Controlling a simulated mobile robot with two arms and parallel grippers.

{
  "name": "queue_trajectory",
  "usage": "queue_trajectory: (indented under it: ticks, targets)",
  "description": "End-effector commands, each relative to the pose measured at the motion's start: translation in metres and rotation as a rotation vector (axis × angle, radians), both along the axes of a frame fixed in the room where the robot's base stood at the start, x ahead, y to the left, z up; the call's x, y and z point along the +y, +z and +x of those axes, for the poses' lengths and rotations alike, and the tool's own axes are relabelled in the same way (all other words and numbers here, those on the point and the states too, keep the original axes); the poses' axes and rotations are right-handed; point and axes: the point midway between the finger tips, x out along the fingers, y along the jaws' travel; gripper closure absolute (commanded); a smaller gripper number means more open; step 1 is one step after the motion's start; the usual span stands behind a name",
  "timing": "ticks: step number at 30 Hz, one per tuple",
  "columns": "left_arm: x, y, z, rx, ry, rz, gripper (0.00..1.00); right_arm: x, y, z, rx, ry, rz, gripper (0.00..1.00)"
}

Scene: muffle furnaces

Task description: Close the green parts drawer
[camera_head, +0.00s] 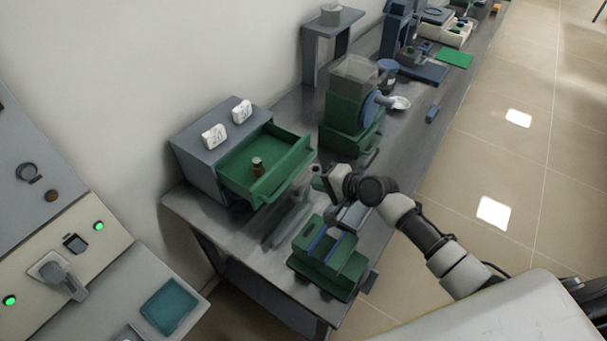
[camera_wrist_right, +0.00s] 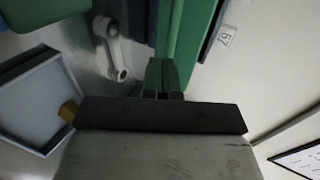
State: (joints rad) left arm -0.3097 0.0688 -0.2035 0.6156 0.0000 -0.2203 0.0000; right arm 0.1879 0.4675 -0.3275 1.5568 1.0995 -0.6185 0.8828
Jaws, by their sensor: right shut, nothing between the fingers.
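The green parts drawer (camera_head: 262,150) is pulled well out of its grey-blue cabinet (camera_head: 195,160) in the head view. A small brown bottle-like item (camera_head: 257,166) stands inside it. My right gripper (camera_head: 316,172) is shut and empty, just in front of the drawer's front panel toward its right end. In the right wrist view, the shut fingers (camera_wrist_right: 163,78) point at a green surface (camera_wrist_right: 180,35) that looks like the drawer. I cannot tell whether they touch it. My left gripper is not in view.
Two white labelled blocks (camera_head: 214,137) sit on the cabinet top. A green machine (camera_head: 346,112) stands to the right of the drawer. A furnace panel (camera_head: 75,245) is at the left.

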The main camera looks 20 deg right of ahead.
Motion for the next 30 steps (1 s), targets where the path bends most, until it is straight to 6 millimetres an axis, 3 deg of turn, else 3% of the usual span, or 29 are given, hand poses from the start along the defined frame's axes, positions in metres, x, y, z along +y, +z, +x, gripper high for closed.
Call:
queue_trajectory:
  ticks: [9, 25, 30]
  targets:
    - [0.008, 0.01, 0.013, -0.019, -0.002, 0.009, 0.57, 0.026, -0.01, 0.033, 0.001, 0.0, 0.001, 1.0]
    - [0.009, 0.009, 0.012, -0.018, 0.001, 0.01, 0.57, 0.031, -0.013, 0.04, -0.001, 0.0, 0.0, 1.0]
    - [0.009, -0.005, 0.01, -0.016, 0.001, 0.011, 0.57, 0.052, -0.016, 0.067, -0.005, 0.0, 0.004, 1.0]
